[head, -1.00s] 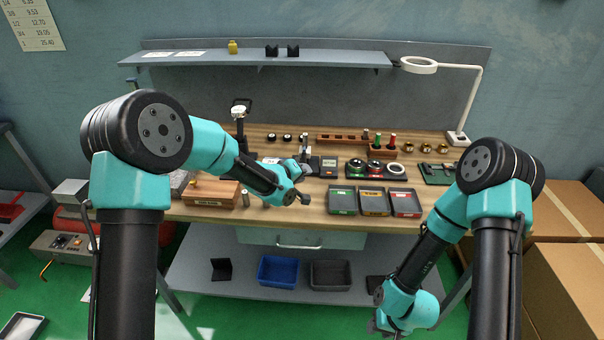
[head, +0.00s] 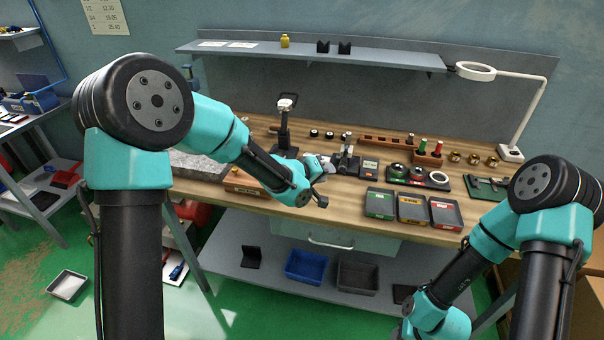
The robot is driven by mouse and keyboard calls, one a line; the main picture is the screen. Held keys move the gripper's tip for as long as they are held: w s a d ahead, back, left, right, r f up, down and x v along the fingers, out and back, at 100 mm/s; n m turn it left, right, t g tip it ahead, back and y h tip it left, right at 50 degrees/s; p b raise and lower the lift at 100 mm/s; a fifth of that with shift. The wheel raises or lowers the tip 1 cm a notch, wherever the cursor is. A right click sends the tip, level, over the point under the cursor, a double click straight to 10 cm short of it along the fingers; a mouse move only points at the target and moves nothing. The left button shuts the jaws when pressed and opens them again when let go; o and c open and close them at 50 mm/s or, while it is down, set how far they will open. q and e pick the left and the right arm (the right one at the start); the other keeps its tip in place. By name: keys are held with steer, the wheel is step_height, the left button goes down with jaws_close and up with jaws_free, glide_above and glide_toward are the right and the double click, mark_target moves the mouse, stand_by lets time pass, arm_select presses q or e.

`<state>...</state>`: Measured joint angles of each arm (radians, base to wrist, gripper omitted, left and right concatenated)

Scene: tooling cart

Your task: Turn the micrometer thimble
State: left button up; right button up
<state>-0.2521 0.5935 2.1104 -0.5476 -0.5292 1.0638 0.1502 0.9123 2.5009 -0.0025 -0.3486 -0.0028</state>
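A small device on a dark stand (head: 345,158), which may be the micrometer, stands on the workbench beside a grey box with a small display (head: 369,167). It is too small for me to make out a thimble. My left gripper (head: 320,196) is over the bench, in front of and left of that device, apart from the trays. Its fingers are small and seen from behind, so I cannot tell whether it is open.
Three trays with green, yellow and red labels (head: 412,210) lie right of my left gripper. A wooden block (head: 243,182) and a dial stand (head: 285,125) are to its left. A ring lamp (head: 476,72) stands at the right. Blue (head: 305,267) and dark bins sit on the lower shelf.

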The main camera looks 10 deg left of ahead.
arm_select(q)
steer(key=v, duration=0.9)
